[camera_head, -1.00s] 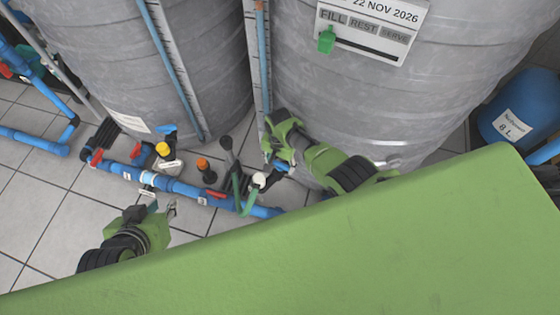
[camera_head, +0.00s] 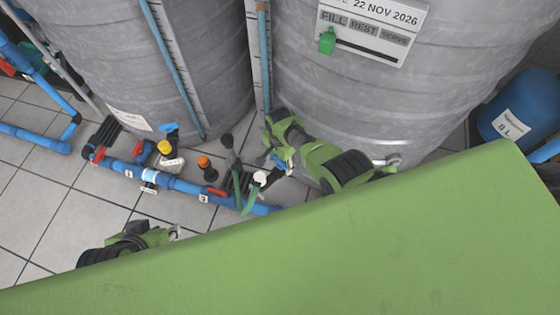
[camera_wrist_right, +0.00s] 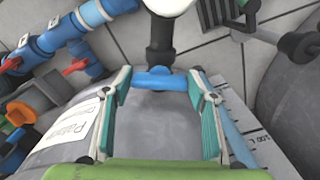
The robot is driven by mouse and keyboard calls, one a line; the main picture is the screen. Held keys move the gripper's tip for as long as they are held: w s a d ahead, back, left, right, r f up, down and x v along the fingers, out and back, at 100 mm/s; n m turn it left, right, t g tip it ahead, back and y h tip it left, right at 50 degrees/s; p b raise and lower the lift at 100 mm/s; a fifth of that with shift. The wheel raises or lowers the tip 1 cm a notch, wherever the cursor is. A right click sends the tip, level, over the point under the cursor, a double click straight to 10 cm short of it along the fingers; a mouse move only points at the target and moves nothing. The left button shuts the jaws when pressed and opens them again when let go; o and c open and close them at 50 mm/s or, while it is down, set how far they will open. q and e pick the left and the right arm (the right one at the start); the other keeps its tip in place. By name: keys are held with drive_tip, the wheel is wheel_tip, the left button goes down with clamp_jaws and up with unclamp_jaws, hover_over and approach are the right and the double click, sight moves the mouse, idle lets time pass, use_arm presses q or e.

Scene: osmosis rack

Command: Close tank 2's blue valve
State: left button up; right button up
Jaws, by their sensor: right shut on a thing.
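My right gripper (camera_head: 277,160) is low at the foot of the right-hand grey tank (camera_head: 350,95), beside the blue pipework. In the right wrist view its two teal-padded fingers (camera_wrist_right: 161,96) stand on either side of a blue valve handle (camera_wrist_right: 157,80), and the gripper is shut on it. The handle sits across a dark stem below a white round cap (camera_wrist_right: 168,5). In the head view the gripper mostly hides this valve. My left gripper (camera_head: 174,233) is empty above the floor at lower left, partly behind my green body, so its opening is unclear.
Another blue handle (camera_head: 168,128) stands by the left tank (camera_head: 110,60). A blue vessel (camera_head: 508,108) is at right.

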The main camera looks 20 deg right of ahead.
sight(280, 163)
drive_tip(key=o, duration=1.1)
drive_tip(key=shift+r, duration=0.1)
wheel_tip(280, 163, up, 12)
drive_tip(key=shift+f, duration=0.1)
idle(0.4)
